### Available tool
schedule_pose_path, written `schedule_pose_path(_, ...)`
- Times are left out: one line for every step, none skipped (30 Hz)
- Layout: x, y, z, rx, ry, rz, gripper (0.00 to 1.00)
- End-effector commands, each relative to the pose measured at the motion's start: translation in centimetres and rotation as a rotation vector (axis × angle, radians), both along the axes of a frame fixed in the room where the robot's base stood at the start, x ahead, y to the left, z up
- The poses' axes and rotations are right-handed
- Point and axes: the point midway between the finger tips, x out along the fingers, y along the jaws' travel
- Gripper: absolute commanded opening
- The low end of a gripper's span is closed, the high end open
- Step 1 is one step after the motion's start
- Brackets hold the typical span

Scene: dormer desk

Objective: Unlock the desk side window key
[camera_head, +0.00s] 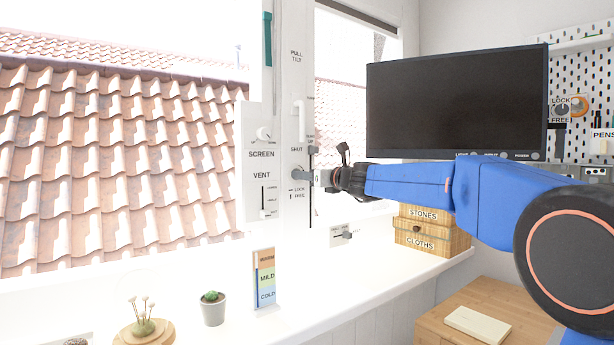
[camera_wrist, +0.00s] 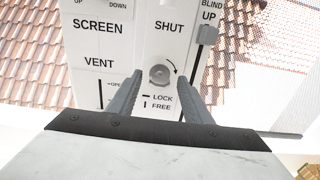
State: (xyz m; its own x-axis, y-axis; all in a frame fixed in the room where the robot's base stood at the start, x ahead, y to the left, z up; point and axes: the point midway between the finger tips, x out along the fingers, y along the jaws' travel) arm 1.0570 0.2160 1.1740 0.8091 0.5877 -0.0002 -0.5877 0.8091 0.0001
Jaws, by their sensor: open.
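The window key (camera_wrist: 158,74) is a round silver-grey knob on the white window frame, below the SHUT label, with a curved arrow at its right. LOCK with a flat dash and FREE with an upright dash are printed under it. It also shows in the head view (camera_head: 298,173), just left of my gripper (camera_head: 325,177). In the wrist view my gripper (camera_wrist: 159,84) is open, with one finger on each side of the key. Gaps seem to show between fingers and key. I cannot tell which way the key is turned.
The SCREEN knob (camera_head: 263,133) and VENT slider (camera_head: 267,200) are to the left. A white window handle (camera_head: 300,120) is above the key and a dark blind rod (camera_head: 312,190) close to its right. A monitor (camera_head: 455,100), cactus pot (camera_head: 213,308) and drawer box (camera_head: 430,235) stand around.

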Motion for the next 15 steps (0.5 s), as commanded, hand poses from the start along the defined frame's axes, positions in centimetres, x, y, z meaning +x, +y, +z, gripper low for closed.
schedule_pose_path(0.18,0.13,-0.02,0.000,0.000,0.000,0.45)
schedule_pose_path(0.24,0.18,-0.02,0.000,0.000,0.000,0.45)
schedule_pose_path(0.31,0.21,-0.01,0.000,0.000,0.000,0.45)
schedule_pose_path(0.32,0.22,-0.01,0.000,0.000,0.000,0.45)
schedule_pose_path(0.34,0.23,0.00,0.000,0.000,0.000,0.45)
schedule_pose_path(0.34,0.23,0.00,0.000,0.000,0.000,0.45)
schedule_pose_path(0.33,0.23,0.00,0.000,0.000,0.000,0.45)
schedule_pose_path(0.32,0.22,0.00,0.000,0.000,0.000,0.45)
schedule_pose_path(0.32,0.22,0.00,0.000,0.000,0.000,0.45)
schedule_pose_path(0.32,0.21,0.00,0.000,0.000,0.000,0.45)
schedule_pose_path(0.32,0.21,-0.01,0.000,0.000,0.000,0.43)
schedule_pose_path(0.31,0.20,0.00,0.000,0.000,0.000,0.33)
schedule_pose_path(0.31,0.20,0.00,0.000,0.000,0.000,0.26)
schedule_pose_path(0.31,0.20,0.00,0.000,0.000,0.000,0.19)
schedule_pose_path(0.31,0.20,0.00,0.000,0.000,0.000,0.09)
